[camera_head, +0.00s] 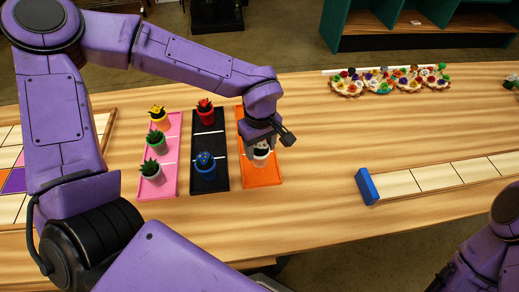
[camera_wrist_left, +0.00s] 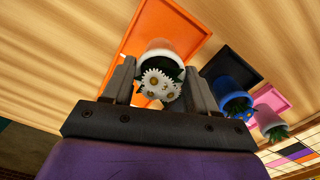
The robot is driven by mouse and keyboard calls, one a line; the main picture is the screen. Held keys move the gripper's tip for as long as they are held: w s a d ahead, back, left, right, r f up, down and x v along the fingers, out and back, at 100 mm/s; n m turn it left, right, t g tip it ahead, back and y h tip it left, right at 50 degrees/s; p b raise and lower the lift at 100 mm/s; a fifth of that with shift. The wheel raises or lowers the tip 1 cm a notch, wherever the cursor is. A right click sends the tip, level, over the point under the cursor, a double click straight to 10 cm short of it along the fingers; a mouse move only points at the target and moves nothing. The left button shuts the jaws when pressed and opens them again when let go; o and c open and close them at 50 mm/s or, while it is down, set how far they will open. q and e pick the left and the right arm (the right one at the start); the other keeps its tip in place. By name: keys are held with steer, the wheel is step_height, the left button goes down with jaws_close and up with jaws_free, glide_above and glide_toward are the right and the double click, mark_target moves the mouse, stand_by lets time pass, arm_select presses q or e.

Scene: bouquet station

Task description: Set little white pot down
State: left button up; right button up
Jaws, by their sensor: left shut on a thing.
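My left gripper (camera_head: 262,145) is shut on the little white pot (camera_head: 261,160), at the near half of the orange tray (camera_head: 267,180). In the left wrist view, the white pot (camera_wrist_left: 165,45) sits between the two fingers of my left gripper (camera_wrist_left: 160,85). The orange tray (camera_wrist_left: 150,14) lies behind the pot there. I cannot tell whether the pot's base touches the tray. My right gripper is not in view; only part of my right arm shows at the lower right.
A black tray (camera_head: 209,145) left of the orange one holds a red pot (camera_head: 205,117) and a blue pot (camera_head: 205,171). A pink tray (camera_head: 171,184) holds several potted plants. A blue block (camera_head: 367,186) and pale tiles (camera_head: 435,177) lie right. Bare table separates them from the orange tray.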

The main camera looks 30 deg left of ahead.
arm_select(q)
step_height(320, 180, down, 2)
steer(key=shift+f, duration=0.25)
steer(key=o, duration=1.3)
steer(key=shift+f, duration=0.15)
step_height(320, 180, up, 12)
steer(key=shift+r, duration=0.25)
steer(key=shift+s+f, duration=0.1)
